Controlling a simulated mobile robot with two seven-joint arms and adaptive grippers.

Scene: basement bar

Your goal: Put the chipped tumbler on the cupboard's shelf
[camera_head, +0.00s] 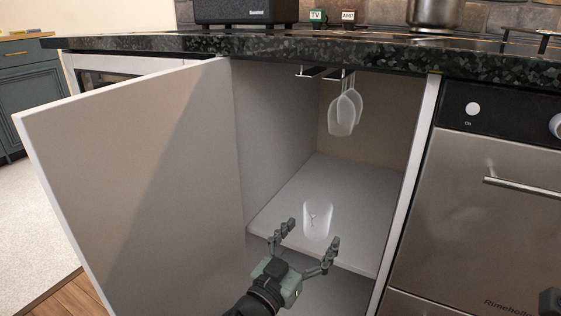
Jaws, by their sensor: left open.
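The chipped tumbler (317,222), a clear glass with a small dark crack-like mark, stands upright on the cupboard's shelf (350,190), near its front edge. My left gripper (311,233) is open at the cupboard's mouth. Its two fingers are spread in front of the tumbler, one towards each side of its base; I cannot tell whether either touches it. The cupboard door (140,170) is swung open to the left. A small dark part at the lower right edge may belong to my right gripper; its jaws do not show.
Stemmed glasses (345,108) hang upside down from a rack inside the cupboard, above the shelf. The shelf is bare behind the tumbler. A steel appliance (480,215) stands right of the cupboard, under the dark stone countertop (380,50).

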